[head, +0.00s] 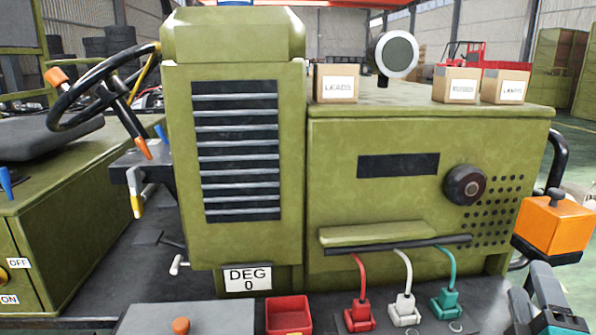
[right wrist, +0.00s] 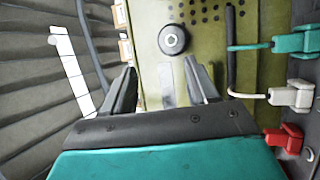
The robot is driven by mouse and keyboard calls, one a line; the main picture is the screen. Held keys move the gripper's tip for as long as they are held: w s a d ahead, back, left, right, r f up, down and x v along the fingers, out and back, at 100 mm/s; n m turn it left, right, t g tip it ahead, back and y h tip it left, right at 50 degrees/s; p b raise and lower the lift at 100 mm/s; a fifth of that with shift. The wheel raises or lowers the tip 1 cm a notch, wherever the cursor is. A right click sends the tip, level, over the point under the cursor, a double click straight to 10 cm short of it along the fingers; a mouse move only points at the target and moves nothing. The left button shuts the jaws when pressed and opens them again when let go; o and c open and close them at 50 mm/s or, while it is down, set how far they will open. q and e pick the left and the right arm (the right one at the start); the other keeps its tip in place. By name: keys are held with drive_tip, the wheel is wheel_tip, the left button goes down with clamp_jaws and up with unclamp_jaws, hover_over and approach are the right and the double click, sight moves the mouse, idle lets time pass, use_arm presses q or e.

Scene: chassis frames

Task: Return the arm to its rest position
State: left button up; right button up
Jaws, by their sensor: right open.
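My right gripper (head: 548,300) is at the lower right corner of the head view, partly cut off by the frame edge. In the right wrist view my right gripper (right wrist: 162,82) has its two dark fingers spread apart with nothing between them. It faces the green chassis panel (right wrist: 150,60) with the black knob (right wrist: 173,39). It sits to the right of the teal plug (head: 446,302) and below the orange box (head: 553,228) in the head view. My left gripper is not in view.
Red (head: 360,315), white (head: 404,307) and teal plugs with cables stand along the chassis front. A red tray (head: 289,316) is left of them. A steering wheel (head: 100,88) is at left. Labelled boxes, including LEADS (head: 337,84), sit on top.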

drive_tip(key=s+a+f+m+g, duration=0.1)
drive_tip(key=s+f+m+g, duration=0.15)
drive_tip(key=f, duration=0.25)
drive_tip(key=s+a+f+m+g+y, duration=0.1)
drive_tip(key=s+f+m+g, duration=0.1)
drive_tip(key=f+m+g, duration=0.25)
drive_tip(key=s+a+f+m+g, duration=0.1)
drive_tip(key=s+f+m+g, duration=0.15)
drive_tip(key=f, duration=0.35)
drive_tip(key=s+a+f+m+g+y, duration=0.1)
drive_tip(key=s+a+f+g+y, duration=0.55)
drive_tip(key=s+a, duration=0.4)
drive_tip(key=w+a+f+t+y+p, duration=0.1)
drive_tip(key=w+a+f+t, duration=0.2)
drive_tip(key=w+f+t, duration=0.3)
drive_tip(key=shift+w+f+t+y+p, duration=0.35)
drive_tip(key=shift+w+f+t, duration=0.05)
drive_tip(key=shift+w+f, duration=0.55)
drive_tip(key=shift+r, duration=0.1)
drive_tip(key=shift+c, duration=0.2)
